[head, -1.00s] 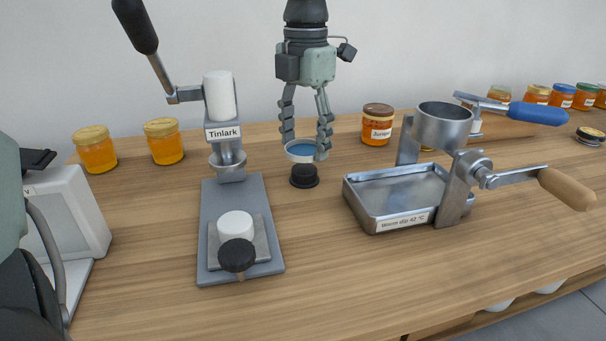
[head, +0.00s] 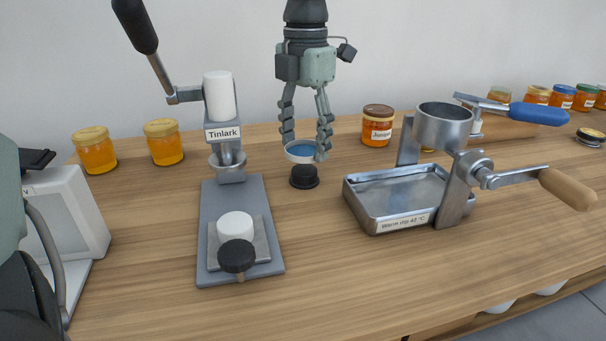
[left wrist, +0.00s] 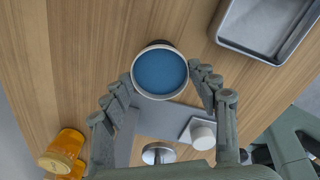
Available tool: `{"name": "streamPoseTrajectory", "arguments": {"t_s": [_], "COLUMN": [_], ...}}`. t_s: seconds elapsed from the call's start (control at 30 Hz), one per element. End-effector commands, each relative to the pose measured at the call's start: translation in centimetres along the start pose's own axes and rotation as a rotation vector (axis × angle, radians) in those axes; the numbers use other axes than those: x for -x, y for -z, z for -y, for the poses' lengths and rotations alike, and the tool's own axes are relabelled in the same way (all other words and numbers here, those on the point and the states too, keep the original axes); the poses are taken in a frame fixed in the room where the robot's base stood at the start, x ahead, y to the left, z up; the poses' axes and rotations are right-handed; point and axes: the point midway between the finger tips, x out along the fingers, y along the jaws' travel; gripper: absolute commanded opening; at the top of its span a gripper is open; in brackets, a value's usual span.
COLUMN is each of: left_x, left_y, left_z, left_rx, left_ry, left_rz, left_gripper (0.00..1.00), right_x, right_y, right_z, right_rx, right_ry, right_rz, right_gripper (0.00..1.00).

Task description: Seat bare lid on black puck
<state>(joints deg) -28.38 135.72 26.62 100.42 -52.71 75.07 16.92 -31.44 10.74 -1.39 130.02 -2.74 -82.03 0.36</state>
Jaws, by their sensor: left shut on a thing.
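My left gripper (head: 305,146) hangs fingers-down in the middle of the head view, shut on a round lid. The lid (head: 299,153) has a blue inner face turned up and a pale rim. It also shows in the left wrist view (left wrist: 160,74), between the two fingers. The black puck (head: 304,179) stands on the table just below the lid, with its top apparently apart from it. In the left wrist view the lid hides nearly all of the puck. My right gripper is not in view.
The Tinlark press (head: 208,228) stands to the left, a white puck on its base. The steel warm-dip tray (head: 363,215) with its crank stands to the right. Honey jars (head: 377,126) stand behind. The table in front of the black puck is clear.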

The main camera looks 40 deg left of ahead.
Motion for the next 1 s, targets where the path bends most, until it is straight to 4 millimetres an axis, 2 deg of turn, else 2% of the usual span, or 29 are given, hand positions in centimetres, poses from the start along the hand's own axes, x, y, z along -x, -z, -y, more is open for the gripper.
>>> {"name": "streamPoseTrajectory", "arguments": {"t_s": [1.0], "left_x": [-1.3], "left_y": [0.0], "left_z": [0.0], "left_rx": [0.0], "left_ry": [0.0], "left_rz": [0.0], "left_gripper": [0.49], "right_x": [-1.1], "right_y": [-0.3], "right_z": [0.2], "right_rx": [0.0], "right_ry": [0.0], "right_rz": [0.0], "right_gripper": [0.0]}}
